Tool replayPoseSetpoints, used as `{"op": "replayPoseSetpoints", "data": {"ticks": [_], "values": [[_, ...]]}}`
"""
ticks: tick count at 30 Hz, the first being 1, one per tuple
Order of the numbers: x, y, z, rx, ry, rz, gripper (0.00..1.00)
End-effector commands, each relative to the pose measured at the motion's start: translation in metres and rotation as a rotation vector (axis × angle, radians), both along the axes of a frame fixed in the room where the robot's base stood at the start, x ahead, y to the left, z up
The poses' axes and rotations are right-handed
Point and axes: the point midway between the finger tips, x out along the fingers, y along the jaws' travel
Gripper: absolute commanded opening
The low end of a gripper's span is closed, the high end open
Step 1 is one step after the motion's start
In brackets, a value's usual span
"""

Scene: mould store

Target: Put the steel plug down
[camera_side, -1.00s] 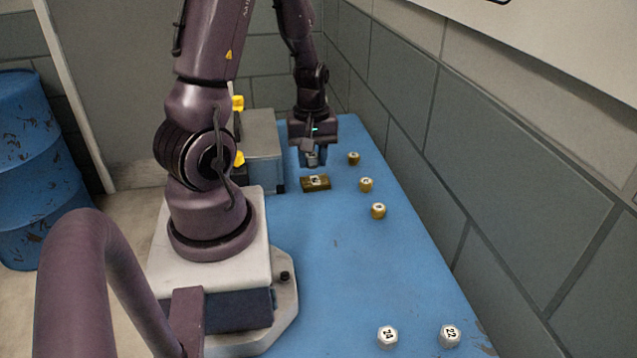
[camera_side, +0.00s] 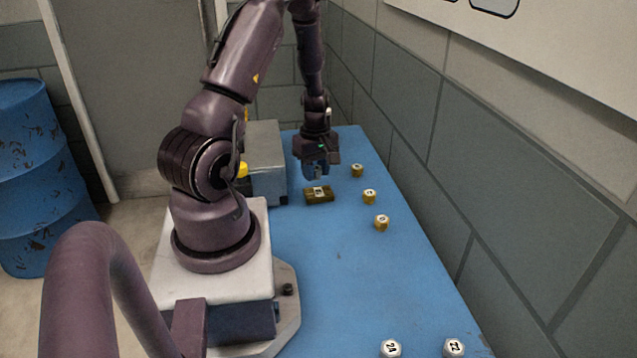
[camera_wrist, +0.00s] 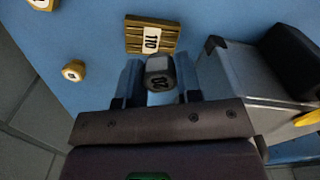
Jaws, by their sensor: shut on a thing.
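The plug shows best in the wrist view (camera_wrist: 160,72), between the two fingers. In the side view my gripper is low over the far part of the blue table (camera_side: 335,285), just behind a brass-coloured block (camera_side: 319,196). In the wrist view that ribbed block (camera_wrist: 150,36) has a label reading 110 and lies just beyond the plug. I cannot tell whether the plug touches the table.
Brass plugs stand to the right of my gripper (camera_side: 357,170), (camera_side: 369,196), (camera_side: 382,222). Two numbered steel plugs stand at the near edge (camera_side: 391,349), (camera_side: 454,347). A grey box (camera_side: 268,160) is close on the left. The wall runs along the right. The middle table is clear.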

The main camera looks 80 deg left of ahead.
Motion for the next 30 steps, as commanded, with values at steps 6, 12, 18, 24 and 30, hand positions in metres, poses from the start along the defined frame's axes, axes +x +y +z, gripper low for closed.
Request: {"op": "replayPoseSetpoints", "data": {"ticks": [6,12,18,24,30], "values": [[0.007,0.011,-0.016,0.0,0.0,0.001,0.07],[0.009,0.014,-0.043,-0.002,0.001,0.001,0.07],[0.009,0.014,-0.05,0.001,-0.001,0.0,0.07],[0.009,0.014,-0.051,0.001,0.0,0.0,0.07],[0.009,0.014,-0.053,0.001,-0.001,0.0,0.58]]}}
